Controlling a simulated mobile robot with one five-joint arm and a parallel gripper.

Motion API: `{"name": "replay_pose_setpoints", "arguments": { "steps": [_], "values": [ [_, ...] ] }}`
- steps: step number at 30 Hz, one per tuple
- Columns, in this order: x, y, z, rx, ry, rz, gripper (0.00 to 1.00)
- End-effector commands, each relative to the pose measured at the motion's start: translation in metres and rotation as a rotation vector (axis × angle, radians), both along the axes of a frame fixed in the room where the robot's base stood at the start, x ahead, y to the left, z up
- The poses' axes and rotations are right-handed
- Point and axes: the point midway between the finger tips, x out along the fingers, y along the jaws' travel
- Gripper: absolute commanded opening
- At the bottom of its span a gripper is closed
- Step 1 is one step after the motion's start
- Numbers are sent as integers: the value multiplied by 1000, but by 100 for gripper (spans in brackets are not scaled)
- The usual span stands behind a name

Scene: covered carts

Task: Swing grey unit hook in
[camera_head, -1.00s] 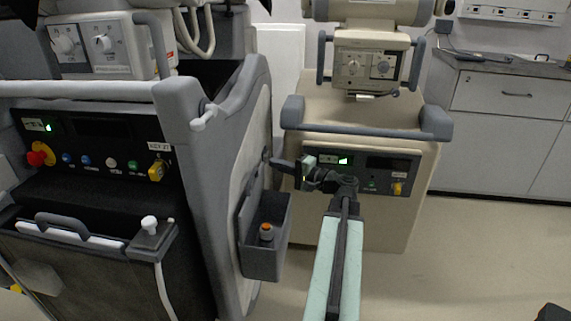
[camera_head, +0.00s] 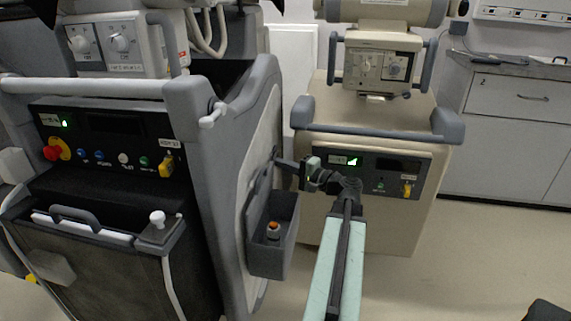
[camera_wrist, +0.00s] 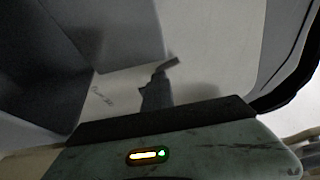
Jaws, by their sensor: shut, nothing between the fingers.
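The grey unit (camera_head: 228,150) is the large covered cart at left, with its pale side panel facing my arm. A small dark hook (camera_head: 275,154) stands out from that panel; in the wrist view it seems to be the thin slanted piece (camera_wrist: 171,65). My gripper (camera_head: 279,162) points left at the panel, with its tip at or very close to the hook. In the wrist view the shut, empty fingers (camera_wrist: 158,80) rise to the hook's lower end. I cannot tell whether they touch it.
A grey side bin (camera_head: 270,252) with an orange-topped item hangs on the panel just below my gripper. A beige cart (camera_head: 390,235) stands close behind my arm.

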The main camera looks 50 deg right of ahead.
Motion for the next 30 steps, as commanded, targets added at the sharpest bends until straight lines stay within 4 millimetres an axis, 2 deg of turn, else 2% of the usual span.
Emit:
{"name": "replay_pose_setpoints", "arguments": {
  "steps": [1, 2, 8, 12, 15, 19, 24, 30],
  "values": [
    [5, 8, 0, -1, -1, 27, 0],
    [4, 6, 0, -1, -1, 26, 0],
    [-12, -24, 0, 2, -4, 14, 0],
    [-55, -20, -1, 2, -4, 9, 0],
    [-79, -20, -1, 2, -4, 10, 0],
    [-101, -20, -2, 2, -4, 11, 0],
    [-113, -20, -2, 3, -4, 12, 0],
    [-113, -20, -2, 3, -4, 13, 0]
  ]
}}
